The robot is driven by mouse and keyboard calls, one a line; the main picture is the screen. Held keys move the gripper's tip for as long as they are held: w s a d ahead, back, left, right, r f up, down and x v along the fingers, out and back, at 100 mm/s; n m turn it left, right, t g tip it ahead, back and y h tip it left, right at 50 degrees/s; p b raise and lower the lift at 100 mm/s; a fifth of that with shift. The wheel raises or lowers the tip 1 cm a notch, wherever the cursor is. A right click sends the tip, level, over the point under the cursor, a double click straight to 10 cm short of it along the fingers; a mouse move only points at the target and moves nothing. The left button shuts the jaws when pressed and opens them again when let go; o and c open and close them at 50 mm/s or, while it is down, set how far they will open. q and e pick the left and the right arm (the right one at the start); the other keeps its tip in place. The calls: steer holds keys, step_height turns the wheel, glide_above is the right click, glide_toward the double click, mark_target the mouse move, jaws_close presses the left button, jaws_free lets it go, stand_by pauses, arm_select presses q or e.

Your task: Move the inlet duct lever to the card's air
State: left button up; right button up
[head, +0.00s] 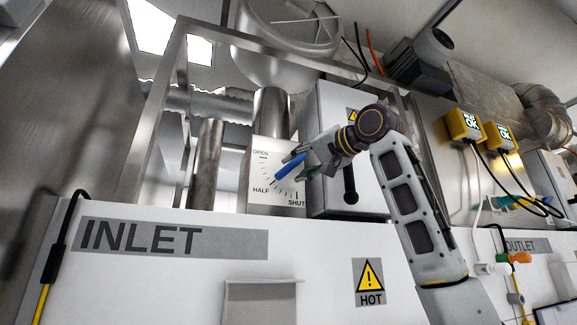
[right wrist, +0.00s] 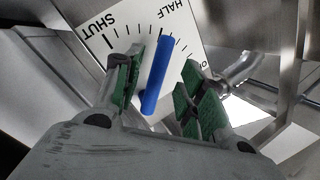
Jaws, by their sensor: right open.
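The inlet duct lever (head: 289,169) is a blue bar on a white dial plate (head: 263,158) marked OPEN, HALF and SHUT, above the INLET panel. Its lower-left end points close to HALF. In the right wrist view the lever (right wrist: 157,76) stands between the green-padded fingers of my right gripper (right wrist: 157,88), which is open around it. I see a gap on the right side; contact on the left is unclear. In the head view my right gripper (head: 293,164) reaches the dial from the right. No readable card shows. My left gripper is out of view.
A grey box (head: 330,120) with a black handle (head: 350,185) stands just right of the dial. Below are the INLET panel (head: 190,285) and a HOT sign (head: 369,281). A metal pipe (head: 207,165) rises left of the dial. Yellow meters (head: 464,125) hang at right.

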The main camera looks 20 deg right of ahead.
mark_target(288, 169)
steer(key=shift+p+x, duration=0.7)
steer(key=shift+x, duration=1.6)
jaws_close()
